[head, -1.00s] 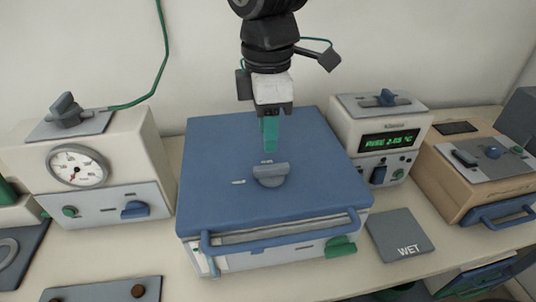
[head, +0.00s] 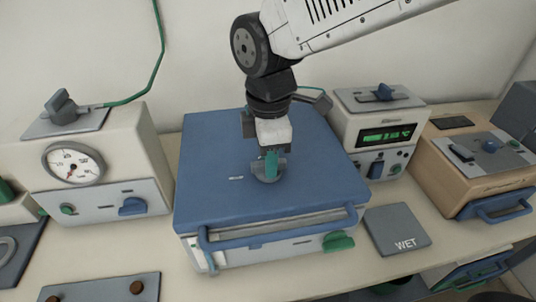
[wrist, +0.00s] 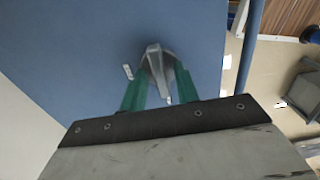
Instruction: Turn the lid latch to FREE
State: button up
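The grey lid latch (head: 266,178) is a knob with a raised handle bar on the blue lid (head: 215,150) of the middle furnace. My gripper (head: 271,164) points down at the latch, and its green fingers partly cover it. In the wrist view the green fingertips (wrist: 158,78) are spread, one on each side of the latch's handle bar (wrist: 154,60). I cannot tell whether either finger touches it. A pale mark (head: 236,178) lies on the lid left of the latch; a second pale mark (wrist: 168,99) shows between the fingers in the wrist view, too small to read.
A blue bar handle (head: 280,231) runs along the lid's front, with a green knob (head: 338,242) below. A gauge unit (head: 100,150) stands left, a unit with a green display (head: 388,137) right. A grey WET plate (head: 397,232) lies at front right.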

grip_shut()
jog(key=shift+m, duration=0.4)
jog(key=m, duration=0.6)
jog(key=shift+m, duration=0.3)
jog(key=m, duration=1)
jog(key=shift+m, duration=0.3)
